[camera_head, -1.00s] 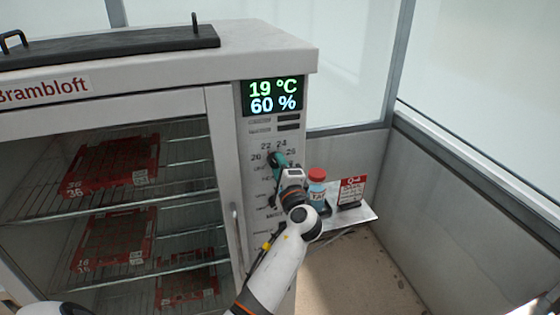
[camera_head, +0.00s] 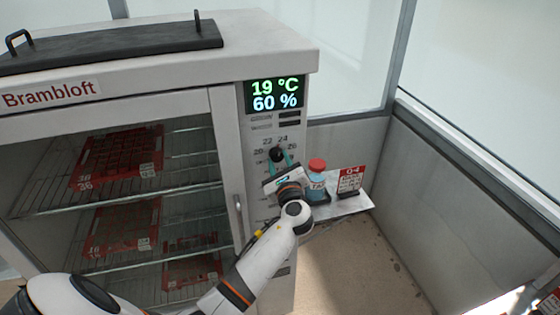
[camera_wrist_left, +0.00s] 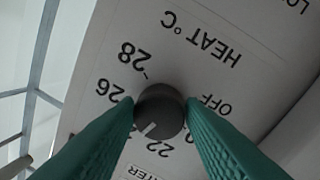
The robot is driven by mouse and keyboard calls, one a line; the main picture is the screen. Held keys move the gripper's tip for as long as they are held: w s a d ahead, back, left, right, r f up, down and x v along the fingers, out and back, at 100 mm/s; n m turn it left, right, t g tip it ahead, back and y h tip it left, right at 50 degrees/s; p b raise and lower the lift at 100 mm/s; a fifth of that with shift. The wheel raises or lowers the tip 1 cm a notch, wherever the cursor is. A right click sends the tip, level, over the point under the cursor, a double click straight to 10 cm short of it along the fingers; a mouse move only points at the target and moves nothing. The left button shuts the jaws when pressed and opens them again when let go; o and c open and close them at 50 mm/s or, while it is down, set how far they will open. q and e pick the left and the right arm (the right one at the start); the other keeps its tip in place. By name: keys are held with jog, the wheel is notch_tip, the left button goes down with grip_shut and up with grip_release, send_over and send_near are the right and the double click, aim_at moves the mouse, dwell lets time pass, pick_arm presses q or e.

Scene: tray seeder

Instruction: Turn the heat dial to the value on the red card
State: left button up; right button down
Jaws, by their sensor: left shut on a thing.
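The heat dial (camera_head: 277,154) is a dark round knob on the cabinet's front panel. It shows closely in the left wrist view (camera_wrist_left: 160,108), where its white pointer mark sits near the 22, on the side away from OFF. The 24 is hidden there. My left gripper (camera_head: 281,160) has its green fingers on both sides of the dial and is shut on it; the fingers also show in the left wrist view (camera_wrist_left: 162,118). The red card (camera_head: 351,180) stands on the side shelf; its heading seems to read Q-4, and its smaller text is unreadable. My right gripper is not in view.
The display (camera_head: 275,95) reads 19 °C and 60 %. A blue bottle (camera_head: 317,184) with a red cap stands on the side shelf (camera_head: 340,205), close right of my left gripper. Red trays (camera_head: 120,160) sit on racks inside the cabinet. Floor right of the shelf is clear.

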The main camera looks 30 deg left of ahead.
pick_arm(q)
jog(key=shift+a+r+m, duration=0.1)
jog(key=shift+r+m, duration=0.2)
jog(key=shift+m, duration=0.6)
jog(key=o, duration=0.8)
jog(key=shift+o, duration=1)
jog(key=shift+f, duration=0.2)
jog(key=b+v, duration=0.4)
jog(key=v, duration=0.7)
jog(key=shift+s+d, duration=0.25)
jog(key=shift+s, duration=0.1)
